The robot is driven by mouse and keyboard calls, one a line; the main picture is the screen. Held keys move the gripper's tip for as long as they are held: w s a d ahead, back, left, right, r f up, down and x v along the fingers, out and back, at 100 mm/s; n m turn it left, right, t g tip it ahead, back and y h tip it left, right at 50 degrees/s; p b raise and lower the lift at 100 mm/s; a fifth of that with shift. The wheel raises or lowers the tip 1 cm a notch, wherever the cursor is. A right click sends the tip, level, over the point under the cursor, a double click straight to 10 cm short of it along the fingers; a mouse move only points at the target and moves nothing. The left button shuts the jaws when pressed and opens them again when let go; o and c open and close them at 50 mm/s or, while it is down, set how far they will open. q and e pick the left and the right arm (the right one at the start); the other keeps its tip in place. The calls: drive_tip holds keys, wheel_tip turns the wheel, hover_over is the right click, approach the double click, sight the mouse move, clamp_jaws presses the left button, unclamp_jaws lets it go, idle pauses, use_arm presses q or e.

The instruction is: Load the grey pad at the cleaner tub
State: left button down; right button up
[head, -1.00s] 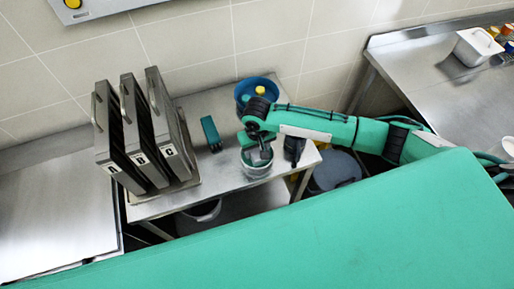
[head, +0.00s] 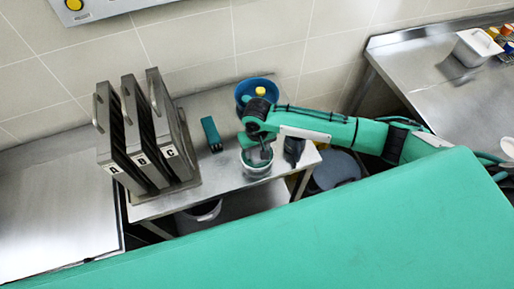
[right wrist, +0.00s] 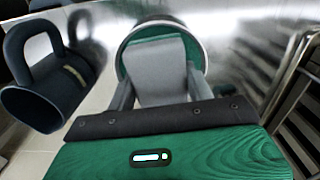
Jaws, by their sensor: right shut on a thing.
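The grey pad (right wrist: 155,68) is between the fingers of my right gripper (right wrist: 160,95), which is shut on it. In the right wrist view the pad reaches down into the round cleaner tub (right wrist: 206,52), over green contents. Whether the pad touches the contents is hard to tell. In the head view the tub (head: 256,172) stands near the front edge of the small steel table, with my right gripper (head: 257,151) right above it and partly covering it. My left gripper is not in view.
A dark handled scoop (head: 293,150) stands right of the tub, a teal block-like item (head: 211,134) to its left. A blue bowl (head: 244,90) is behind. Upright panels (head: 145,135) marked A, B, C fill the table's left end.

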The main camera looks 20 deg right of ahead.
drive_tip(key=shift+r+p, duration=3.15)
drive_tip(key=shift+r, duration=0.25)
